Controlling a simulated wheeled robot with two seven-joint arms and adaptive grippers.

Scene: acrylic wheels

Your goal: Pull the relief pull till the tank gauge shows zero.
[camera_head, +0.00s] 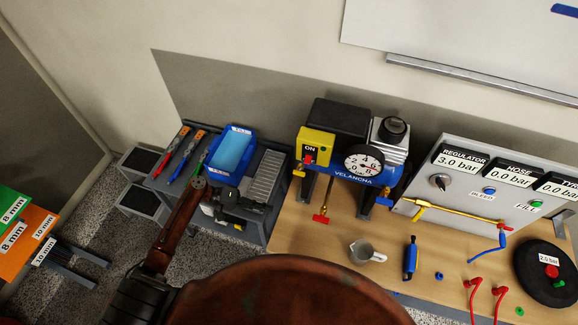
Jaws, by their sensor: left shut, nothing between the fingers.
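My left gripper (199,184) is shut and empty, left of the compressor, in front of the grey tool bench. It is well apart from the red handle. My right gripper is not in view.
A yellow ON switch box (315,147) sits on the compressor. The panel (480,185) reads regulator 3.0 bar and hose 0.0 bar. A metal cup (366,252), blue tool (410,258), red hooks (473,290) and black wheel (540,285) lie on the wooden table (310,247).

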